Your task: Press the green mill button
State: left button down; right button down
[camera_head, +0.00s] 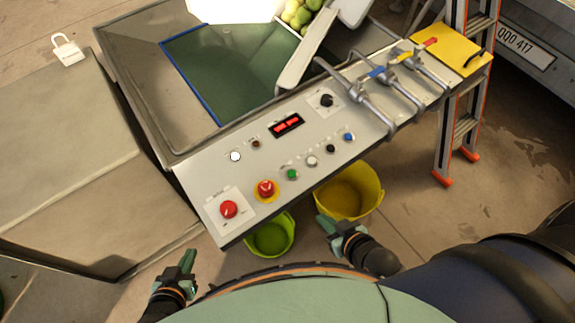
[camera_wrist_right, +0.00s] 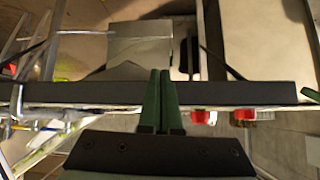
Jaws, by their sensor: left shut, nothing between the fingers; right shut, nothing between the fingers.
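The green button (camera_head: 292,174) sits in the lower row of the sloped grey control panel (camera_head: 255,198), between the red emergency stop (camera_head: 266,188) and a white button (camera_head: 312,162). My right gripper (camera_head: 324,221) is shut and empty, in front of the panel's lower edge, below and right of the green button and apart from it. It also shows shut in the right wrist view (camera_wrist_right: 161,76), where I cannot make out the green button. My left gripper (camera_head: 188,256) is shut and empty, lower left of the panel.
A red rotary switch (camera_head: 229,209) is at the panel's left end. A yellow bucket (camera_head: 348,194) and a green-yellow bucket (camera_head: 270,239) are below. An orange-edged ladder (camera_head: 455,110) stands right.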

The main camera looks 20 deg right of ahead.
dwell(0.3)
jog(key=w+r+n+b, duration=0.1)
jog(key=w+a+r+n+g+b, duration=0.1)
jog(key=w+b, duration=0.1)
jog(key=w+r+n+g+y+b, duration=0.1)
jog(key=w+r, duration=0.1)
jog(key=shift+w+a+n, duration=0.1)
jog(key=shift+a+n, duration=0.15)
jog(key=shift+n, duration=0.05)
jog(key=w+a+r+n+y, duration=0.1)
jog(key=r+n, duration=0.1)
jog(key=w+a+r+n+y+b, duration=0.1)
jog(key=w+r+n, duration=0.1)
jog(key=n, duration=0.1)
jog(key=w+a+r+n+g+y, duration=0.1)
jog(key=a+n, duration=0.1)
jog(key=n, duration=0.1)
jog(key=shift+w+r, duration=0.3)
jog(key=shift+r, duration=0.1)
jog(key=w+d+r+n+g+y+b, duration=0.1)
jog(key=w+d+r+n+g, duration=0.1)
jog(key=r+n, duration=0.4)
jog(key=shift+w+r+n+y, duration=0.15)
jog(key=shift+w+n+y, duration=0.25)
jog(key=shift+w+n, duration=0.4)
jog(key=shift+s, duration=0.1)
